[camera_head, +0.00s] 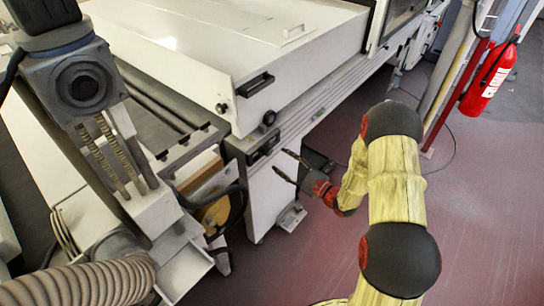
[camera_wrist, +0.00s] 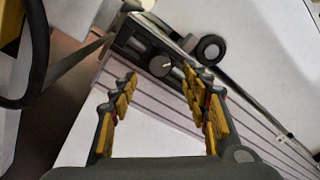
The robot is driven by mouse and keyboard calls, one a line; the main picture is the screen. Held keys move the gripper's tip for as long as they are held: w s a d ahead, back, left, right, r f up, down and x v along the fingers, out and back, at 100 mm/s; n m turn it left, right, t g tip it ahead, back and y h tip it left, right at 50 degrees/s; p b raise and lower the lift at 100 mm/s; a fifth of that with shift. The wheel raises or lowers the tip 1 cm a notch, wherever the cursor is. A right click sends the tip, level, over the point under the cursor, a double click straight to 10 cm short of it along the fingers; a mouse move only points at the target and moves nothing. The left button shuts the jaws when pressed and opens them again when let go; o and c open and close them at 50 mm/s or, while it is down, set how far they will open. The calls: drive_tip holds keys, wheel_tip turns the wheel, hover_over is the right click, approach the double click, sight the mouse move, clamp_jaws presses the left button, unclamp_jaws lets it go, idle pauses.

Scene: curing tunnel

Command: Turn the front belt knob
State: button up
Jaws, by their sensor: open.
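A small dark panel (camera_head: 263,149) sits on the front corner of the white machine, at the end of its grey rail. In the wrist view a round dark knob (camera_wrist: 160,66) with a light mark stands on this panel. A larger black round knob (camera_wrist: 211,48) is just up and right of it; it also shows in the head view (camera_head: 268,118). I cannot tell by label which is the front belt knob. My gripper (camera_head: 281,161) is open and empty, its fingers pointing at the panel. In the wrist view the panel knob appears between and beyond the fingertips (camera_wrist: 160,82), apparently untouched.
The white machine (camera_head: 310,70) with a black handle (camera_head: 255,84) fills the back. A grey upright unit (camera_head: 90,85) with a ribbed hose (camera_head: 90,283) stands at left. Black cables hang left of the panel. A red extinguisher (camera_head: 490,78) hangs at right. The reddish floor is largely clear.

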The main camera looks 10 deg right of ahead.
sight(270, 153)
drive_tip(key=b+x, duration=0.1)
drive_tip(key=x, duration=0.4)
drive_tip(key=shift+w+a, duration=0.2)
drive_tip(key=shift+w, duration=0.1)
drive_tip(key=shift+c, duration=1.3)
drive_tip(key=c, duration=0.9)
